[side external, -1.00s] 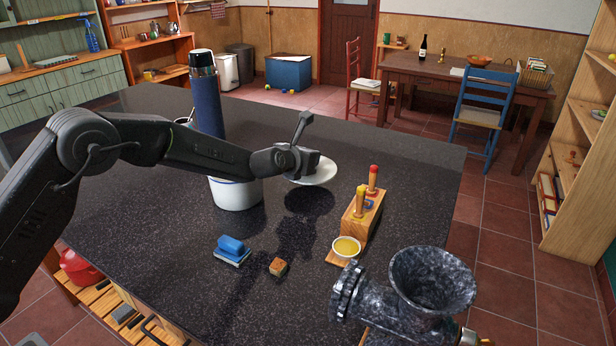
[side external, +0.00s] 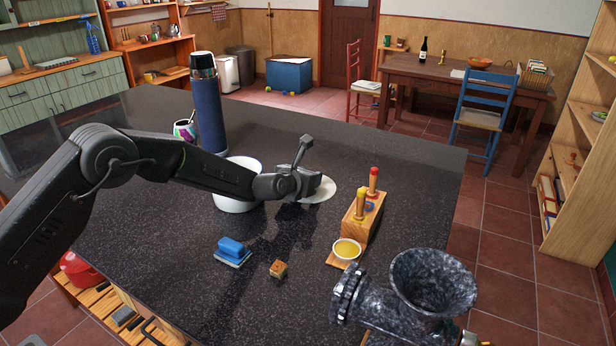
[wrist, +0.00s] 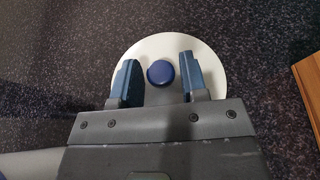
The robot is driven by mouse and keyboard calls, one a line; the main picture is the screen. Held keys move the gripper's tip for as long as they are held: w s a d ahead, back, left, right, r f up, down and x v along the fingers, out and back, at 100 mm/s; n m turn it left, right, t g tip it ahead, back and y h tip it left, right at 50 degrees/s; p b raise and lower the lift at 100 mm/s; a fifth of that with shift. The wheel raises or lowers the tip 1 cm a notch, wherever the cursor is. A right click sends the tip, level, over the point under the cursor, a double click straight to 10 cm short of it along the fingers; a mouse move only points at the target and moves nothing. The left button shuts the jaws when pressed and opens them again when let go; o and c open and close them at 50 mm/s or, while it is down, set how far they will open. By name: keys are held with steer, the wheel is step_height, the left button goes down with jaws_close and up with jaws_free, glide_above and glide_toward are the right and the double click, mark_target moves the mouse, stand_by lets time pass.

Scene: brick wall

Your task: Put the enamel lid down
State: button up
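The white enamel lid (side external: 322,191) lies flat on the dark countertop, right of the white pot (side external: 236,207), partly hidden by my gripper in the side view. In the wrist view the lid (wrist: 215,75) shows as a pale disc with a blue knob (wrist: 160,72) at its middle. My gripper (wrist: 159,78) is over the lid, with one blue finger on each side of the knob. Small gaps show between the fingers and the knob, so it is open. In the side view my gripper (side external: 318,186) is low, close to the countertop.
A wooden block with red and yellow pegs (side external: 359,220) stands right of the lid, a yellow-filled bowl (side external: 346,249) before it. A blue brush (side external: 232,250) and small wooden block (side external: 278,268) sit in front. A tall blue flask (side external: 208,105) stands behind the pot.

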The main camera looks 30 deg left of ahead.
steer(key=shift+o, duration=1.1)
